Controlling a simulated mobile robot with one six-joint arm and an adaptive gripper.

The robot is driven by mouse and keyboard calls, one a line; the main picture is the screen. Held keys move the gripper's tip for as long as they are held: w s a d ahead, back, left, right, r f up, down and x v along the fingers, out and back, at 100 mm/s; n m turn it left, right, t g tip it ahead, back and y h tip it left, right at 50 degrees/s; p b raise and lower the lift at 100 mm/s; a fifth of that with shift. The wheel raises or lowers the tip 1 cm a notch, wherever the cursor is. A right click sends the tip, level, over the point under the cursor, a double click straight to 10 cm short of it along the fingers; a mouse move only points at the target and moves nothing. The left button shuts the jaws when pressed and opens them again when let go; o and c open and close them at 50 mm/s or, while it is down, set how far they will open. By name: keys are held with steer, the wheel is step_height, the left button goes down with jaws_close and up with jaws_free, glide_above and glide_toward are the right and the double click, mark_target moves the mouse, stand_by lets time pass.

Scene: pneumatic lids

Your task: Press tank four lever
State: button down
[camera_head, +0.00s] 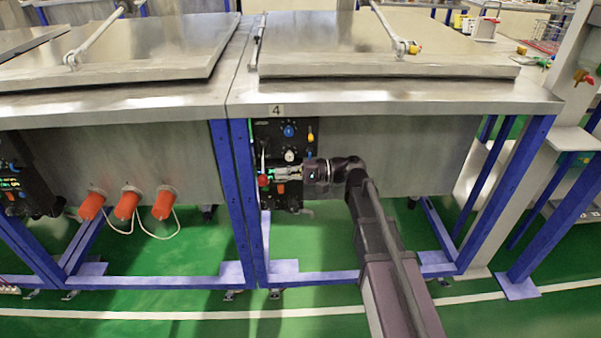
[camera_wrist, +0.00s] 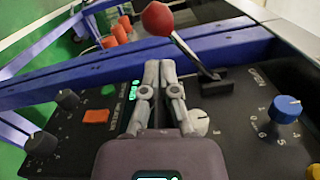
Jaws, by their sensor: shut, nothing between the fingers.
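Tank four has a steel lid (camera_head: 370,40) that lies flat, and a "4" label (camera_head: 277,110) on its front edge. Its black control panel (camera_head: 268,133) hangs below, at the left of the tank. The lever is a metal rod with a red ball end (camera_wrist: 157,18); its base sits in a black slot on the panel. The red ball also shows in the head view (camera_head: 263,181). My gripper (camera_wrist: 160,66) is shut and empty in front of the panel. In the wrist view its fingertips lie below the ball and left of the rod, seemingly apart from both.
The panel carries a blue knob (camera_wrist: 285,108), a white knob (camera_wrist: 200,122), an orange button (camera_wrist: 95,116) and black knobs (camera_wrist: 67,98). Blue frame legs (camera_head: 240,195) stand left of the panel. Orange cylinders (camera_head: 126,204) hang under the neighbouring tank. Green floor is open in front.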

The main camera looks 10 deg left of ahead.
steer(key=shift+x, duration=1.2)
